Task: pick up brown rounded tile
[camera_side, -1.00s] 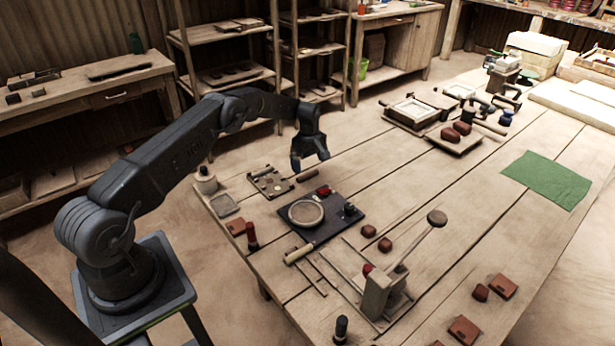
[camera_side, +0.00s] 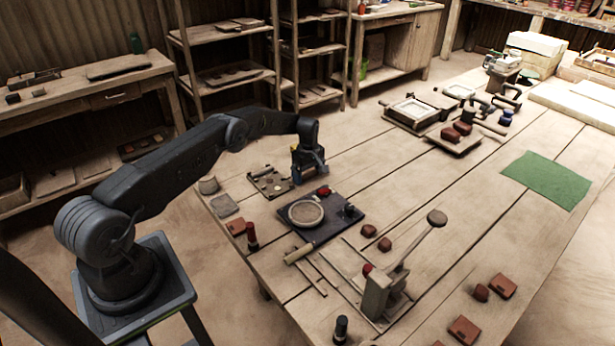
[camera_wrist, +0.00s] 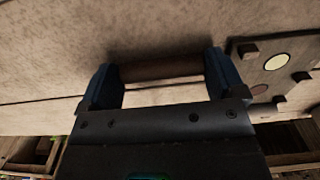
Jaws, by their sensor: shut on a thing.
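The brown rounded tile (camera_wrist: 160,69) is a long, narrow, dark brown piece in the wrist view. It spans the gap between the two blue-sided fingers of my gripper (camera_side: 309,178), with a finger at each end. My gripper is shut on it, low over the left part of the wooden table. In the side view the gripper hides the tile. I cannot tell whether the tile touches the tabletop.
A small board with coloured discs (camera_side: 268,182) lies just left of my gripper. A dark board (camera_side: 335,228) with a round plate (camera_side: 306,213) lies in front. A lever press (camera_side: 385,292) stands nearer the camera. A green cloth (camera_side: 547,180) lies at right; the mid-table is mostly clear.

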